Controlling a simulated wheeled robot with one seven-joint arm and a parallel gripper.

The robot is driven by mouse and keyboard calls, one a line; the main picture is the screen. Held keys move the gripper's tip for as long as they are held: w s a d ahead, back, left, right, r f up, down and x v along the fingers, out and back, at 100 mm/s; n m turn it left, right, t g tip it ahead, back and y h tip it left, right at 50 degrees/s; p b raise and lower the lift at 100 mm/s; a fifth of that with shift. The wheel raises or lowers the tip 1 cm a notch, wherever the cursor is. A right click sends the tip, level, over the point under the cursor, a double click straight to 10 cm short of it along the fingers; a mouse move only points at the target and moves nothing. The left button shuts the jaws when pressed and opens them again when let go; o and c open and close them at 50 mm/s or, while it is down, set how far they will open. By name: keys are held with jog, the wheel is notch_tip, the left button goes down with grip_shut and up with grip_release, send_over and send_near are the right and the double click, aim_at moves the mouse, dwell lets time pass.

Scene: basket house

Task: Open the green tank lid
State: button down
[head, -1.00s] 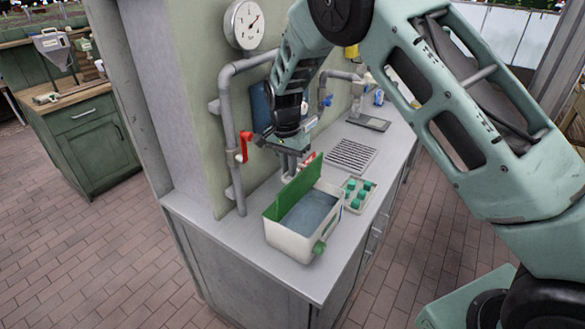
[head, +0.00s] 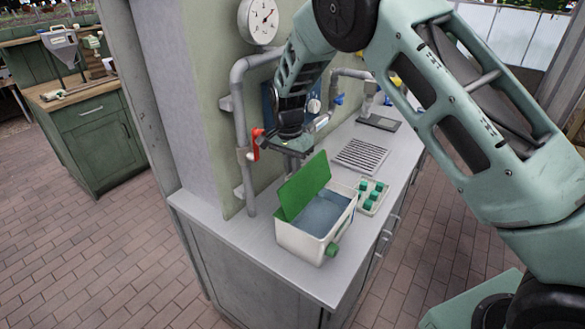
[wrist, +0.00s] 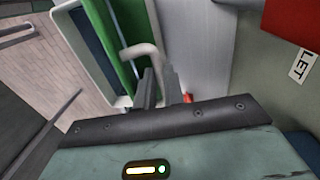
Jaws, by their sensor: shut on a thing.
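The tank (head: 300,243) is a pale box with an open top, standing on the grey counter. Its green lid (head: 303,187) is raised and stands steeply along the tank's back-left side. The inside shows blue-grey. My gripper (head: 294,160) is behind the top edge of the lid, and its fingertips are partly hidden there. In the wrist view the green lid (wrist: 108,40) runs along the left of my fingers (wrist: 156,88). They are shut on a pale bent lid handle (wrist: 145,52).
A red valve lever (head: 256,143) on the grey pipe (head: 241,110) is close left of my gripper. A tray with several green pieces (head: 371,196) stands right of the tank, with a drain grate (head: 360,155) behind. The counter's front-left part is clear.

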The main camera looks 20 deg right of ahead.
jog(key=shift+w+a+r, duration=0.15)
jog(key=c, duration=1.5)
grip_release()
jog(key=shift+r, duration=0.15)
jog(key=r+b, duration=0.1)
jog(key=r, duration=0.4)
jog(key=r+b, duration=0.2)
jog(key=r, duration=0.4)
jog(key=w+r+b, duration=0.1)
jog(key=r, duration=0.5)
jog(key=shift+a, duration=0.35)
